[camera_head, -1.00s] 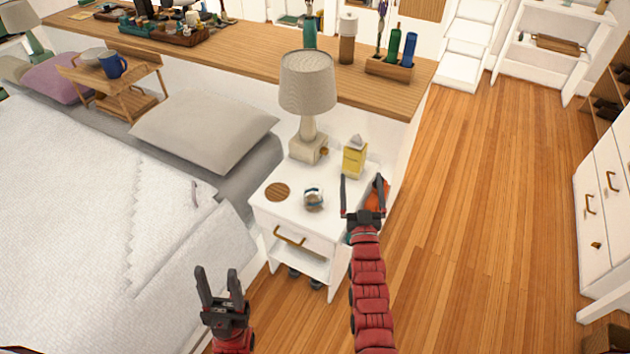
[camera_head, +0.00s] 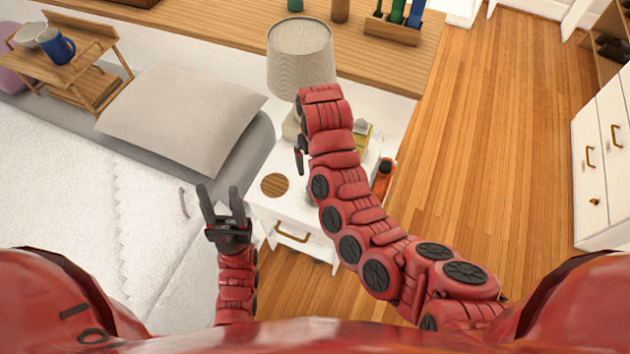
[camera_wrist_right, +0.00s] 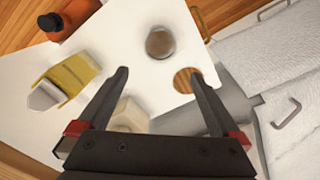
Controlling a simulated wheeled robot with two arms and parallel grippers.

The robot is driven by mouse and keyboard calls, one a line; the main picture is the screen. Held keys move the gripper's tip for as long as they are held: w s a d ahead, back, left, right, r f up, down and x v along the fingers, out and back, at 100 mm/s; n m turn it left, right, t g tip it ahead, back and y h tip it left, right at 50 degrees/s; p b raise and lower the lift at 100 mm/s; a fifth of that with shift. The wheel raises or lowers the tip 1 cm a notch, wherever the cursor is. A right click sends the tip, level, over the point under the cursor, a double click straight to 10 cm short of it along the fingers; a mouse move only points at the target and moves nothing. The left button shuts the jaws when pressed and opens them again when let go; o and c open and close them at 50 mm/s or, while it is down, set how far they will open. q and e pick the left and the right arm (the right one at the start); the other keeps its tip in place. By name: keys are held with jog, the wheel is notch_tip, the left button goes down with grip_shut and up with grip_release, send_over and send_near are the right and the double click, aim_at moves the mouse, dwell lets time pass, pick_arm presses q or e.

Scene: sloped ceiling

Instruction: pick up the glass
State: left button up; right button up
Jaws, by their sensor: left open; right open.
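The glass (camera_wrist_right: 160,42), a small round vessel with a brownish inside, stands on the white nightstand (camera_head: 268,207) in the right wrist view. In the head view my right arm hides it. My right gripper (camera_wrist_right: 160,73) is open and empty over the nightstand, with the glass just beyond the gap between its fingertips. In the head view only one dark finger of it shows beside the arm. My left gripper (camera_head: 219,190) is open and empty, over the bed's edge left of the nightstand.
A round wooden coaster (camera_wrist_right: 184,81) lies near one right fingertip. A yellow box (camera_wrist_right: 73,76), an orange bottle (camera_head: 383,178) and a lamp (camera_head: 300,60) also stand on the nightstand. The bed (camera_head: 80,185) is left; open wooden floor (camera_head: 480,150) is right.

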jog(key=f+b, duration=0.1)
jog(key=f, duration=0.4)
jog(key=f+b, duration=0.2)
jog(key=f, duration=0.3)
jog(key=shift+s+d+f, duration=0.1)
jog(key=shift+s+f, duration=0.1)
jog(key=shift+f, duration=0.8)
jog(key=shift+w+f+p, duration=0.15)
jog(key=shift+f+p, duration=0.4)
jog(key=shift+f, duration=2)
jog(key=c, duration=1.4)
